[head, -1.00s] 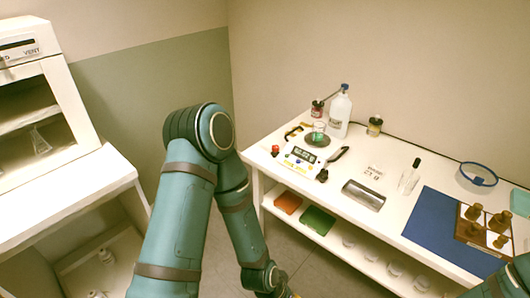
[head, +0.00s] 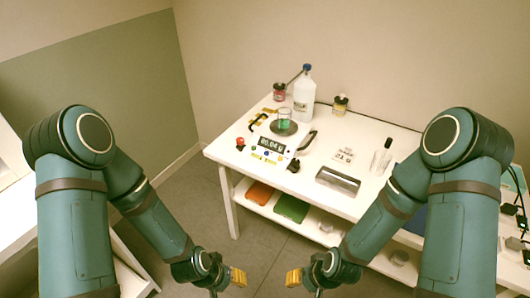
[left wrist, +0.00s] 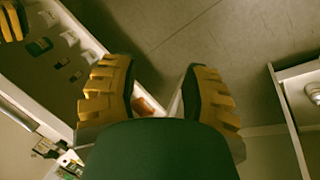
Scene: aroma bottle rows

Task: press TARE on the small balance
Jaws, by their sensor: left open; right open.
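The small balance (head: 262,156) stands at the left end of the white table, with a lit display and a row of small coloured buttons on its front. The button labels are too small to read. A glass beaker with green contents (head: 284,121) stands on its round dark pan. My left gripper (head: 238,277) and my right gripper (head: 293,277) are low in front of the table, apart from the balance. In the left wrist view my left gripper (left wrist: 160,95) has its yellow fingers spread with nothing held between them.
A red knob (head: 240,143) and a black knob (head: 293,165) flank the balance. A white bottle (head: 304,95) stands behind it. A metal tray (head: 338,181) lies to its right. Orange (head: 260,193) and green (head: 291,208) trays are on the lower shelf.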

